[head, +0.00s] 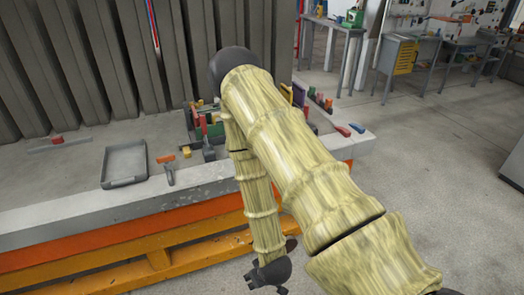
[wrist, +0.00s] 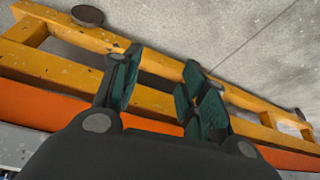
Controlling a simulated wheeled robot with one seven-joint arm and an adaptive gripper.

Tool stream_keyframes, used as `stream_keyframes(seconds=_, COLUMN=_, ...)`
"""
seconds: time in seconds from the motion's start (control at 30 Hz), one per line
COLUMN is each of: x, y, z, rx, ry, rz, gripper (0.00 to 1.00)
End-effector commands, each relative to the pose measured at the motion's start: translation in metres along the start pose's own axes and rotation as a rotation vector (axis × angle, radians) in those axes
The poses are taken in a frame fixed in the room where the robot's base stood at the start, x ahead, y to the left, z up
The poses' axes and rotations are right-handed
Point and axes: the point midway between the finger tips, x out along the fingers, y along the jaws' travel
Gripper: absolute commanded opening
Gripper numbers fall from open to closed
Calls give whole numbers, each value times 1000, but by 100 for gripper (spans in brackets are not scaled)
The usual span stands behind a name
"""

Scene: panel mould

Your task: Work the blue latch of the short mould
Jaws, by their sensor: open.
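My gripper (head: 267,284) hangs low in front of the bench in the head view, apart from everything on top of it. In the wrist view my gripper (wrist: 162,60) is open and empty, its dark green finger pads apart, facing the bench's yellow frame and the floor. A group of dark mould parts with red and green pieces (head: 202,122) stands on the bench, partly hidden behind my arm. A small blue piece (head: 357,128) lies at the bench's right end. I cannot tell which part is the short mould or its blue latch.
The bench (head: 85,212) has a grey edge above orange and yellow beams. A grey tray (head: 106,170), an orange-topped tool (head: 168,168) and a yellow block (head: 187,152) lie on it. Tall grey panels (head: 60,70) stand behind. The floor (head: 440,185) at right is clear.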

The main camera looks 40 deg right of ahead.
Motion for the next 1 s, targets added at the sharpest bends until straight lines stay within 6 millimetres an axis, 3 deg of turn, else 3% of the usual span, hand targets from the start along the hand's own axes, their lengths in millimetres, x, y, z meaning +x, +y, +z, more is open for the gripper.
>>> stream_keyframes(seconds=0.03, x=16, y=14, z=-37, rx=15, ry=107, rz=7, gripper=43)
stream_keyframes(seconds=0.17, x=18, y=51, z=-129, rx=34, ry=370, rz=26, gripper=43)
stream_keyframes(seconds=0.3, x=0, y=96, z=-218, rx=54, ry=645, rz=60, gripper=43)
stream_keyframes(seconds=0.4, x=-23, y=126, z=-267, rx=65, ry=821, rz=87, gripper=43)
stream_keyframes(seconds=0.5, x=-47, y=153, z=-302, rx=75, ry=965, rz=113, gripper=43)
stream_keyframes(seconds=0.7, x=-81, y=184, z=-337, rx=82, ry=1127, rz=147, gripper=43)
stream_keyframes(seconds=1.0, x=-82, y=193, z=-362, rx=83, ry=1157, rz=155, gripper=43)
